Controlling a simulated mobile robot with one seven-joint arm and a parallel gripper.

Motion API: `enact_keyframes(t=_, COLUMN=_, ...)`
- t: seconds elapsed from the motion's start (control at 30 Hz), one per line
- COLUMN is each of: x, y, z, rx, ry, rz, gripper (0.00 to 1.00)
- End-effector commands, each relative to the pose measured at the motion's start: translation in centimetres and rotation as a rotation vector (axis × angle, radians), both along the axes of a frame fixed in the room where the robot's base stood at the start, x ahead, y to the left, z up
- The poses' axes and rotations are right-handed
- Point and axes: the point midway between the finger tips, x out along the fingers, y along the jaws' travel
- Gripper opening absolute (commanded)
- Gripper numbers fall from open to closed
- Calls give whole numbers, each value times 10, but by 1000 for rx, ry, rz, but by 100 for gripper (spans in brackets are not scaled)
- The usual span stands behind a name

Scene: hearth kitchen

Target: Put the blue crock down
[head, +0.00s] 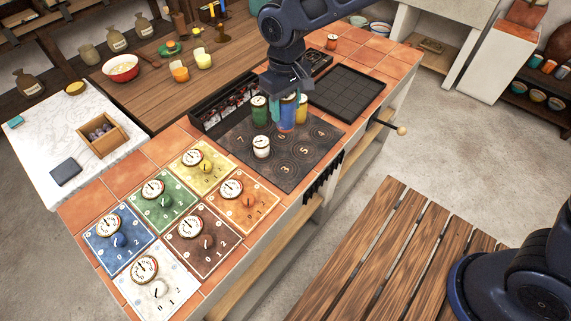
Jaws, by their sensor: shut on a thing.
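The blue crock (286,122) is upright at the dark slate board (235,140), which has numbered rings. My gripper (287,102) comes down from above and is shut on the blue crock, covering its upper part. A green crock (260,114) stands close on its left and a yellow crock (302,110) close on its right. A white crock (261,148) stands nearer the front on the board. I cannot tell whether the blue crock's base touches the board, and the ring under it is hidden.
A black gridded tray (347,91) lies right of the board, and a dark rack (224,108) runs behind it. Coloured dial plates (163,203) fill the counter's left end. Rings at the board's front right are clear. A wooden handle (400,130) sticks out from the counter.

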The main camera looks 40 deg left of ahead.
Motion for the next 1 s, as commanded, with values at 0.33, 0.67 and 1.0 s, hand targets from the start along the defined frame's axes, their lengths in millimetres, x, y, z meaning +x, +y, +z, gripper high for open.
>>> enact_keyframes(t=0.33, x=-1, y=-1, z=-70, rx=-4, ry=1, rz=2, gripper=14)
enact_keyframes(t=0.67, x=0, y=-1, z=-136, rx=-3, ry=-1, rz=2, gripper=14)
enact_keyframes(t=1.0, x=-1, y=0, z=-159, rx=-1, ry=0, rz=2, gripper=14)
